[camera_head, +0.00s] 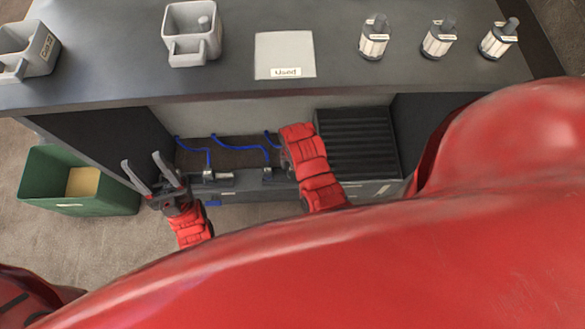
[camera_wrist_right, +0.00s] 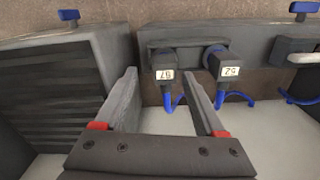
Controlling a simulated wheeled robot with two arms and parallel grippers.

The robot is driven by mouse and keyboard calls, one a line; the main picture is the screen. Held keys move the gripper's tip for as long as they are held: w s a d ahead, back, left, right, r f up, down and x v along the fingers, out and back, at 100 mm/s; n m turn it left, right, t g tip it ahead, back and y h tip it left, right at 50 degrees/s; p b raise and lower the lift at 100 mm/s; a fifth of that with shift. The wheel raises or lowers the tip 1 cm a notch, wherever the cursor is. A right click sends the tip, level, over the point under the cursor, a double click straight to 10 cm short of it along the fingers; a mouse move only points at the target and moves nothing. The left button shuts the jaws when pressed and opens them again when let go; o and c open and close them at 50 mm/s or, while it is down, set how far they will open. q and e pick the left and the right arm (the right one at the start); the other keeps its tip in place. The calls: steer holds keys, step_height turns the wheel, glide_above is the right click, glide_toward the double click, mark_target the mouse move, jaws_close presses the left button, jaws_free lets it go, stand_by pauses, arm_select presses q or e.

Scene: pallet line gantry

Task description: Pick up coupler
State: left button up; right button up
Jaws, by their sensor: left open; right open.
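In the right wrist view, two dark blocks that look like couplers sit side by side on a grey rail, each with a white number label and a blue hose. The left block (camera_wrist_right: 163,60) and the right block (camera_wrist_right: 224,64) show beyond my right gripper (camera_wrist_right: 160,76), which is open and empty. The left block is between its fingertips in the picture; I cannot tell the distance. In the head view, small hose fittings (camera_head: 210,177) show on the low unit under the table. My left gripper (camera_head: 141,163) is open and empty left of them. My right gripper's fingers are hidden there.
The table (camera_head: 345,88) above holds two grey holders (camera_head: 192,47) (camera_head: 38,52), a plate (camera_head: 285,50) labelled "Used" and several white cylinders (camera_head: 373,45). A ribbed black box (camera_head: 355,140) stands right of my right arm. A green bin (camera_head: 60,170) is on the floor at left.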

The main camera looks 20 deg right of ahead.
steer(key=f, duration=0.1)
steer(key=f+b, duration=0.1)
steer(key=f, duration=0.3)
steer(key=shift+w+a+f, duration=0.1)
steer(key=shift+a, duration=0.2)
jaws_close()
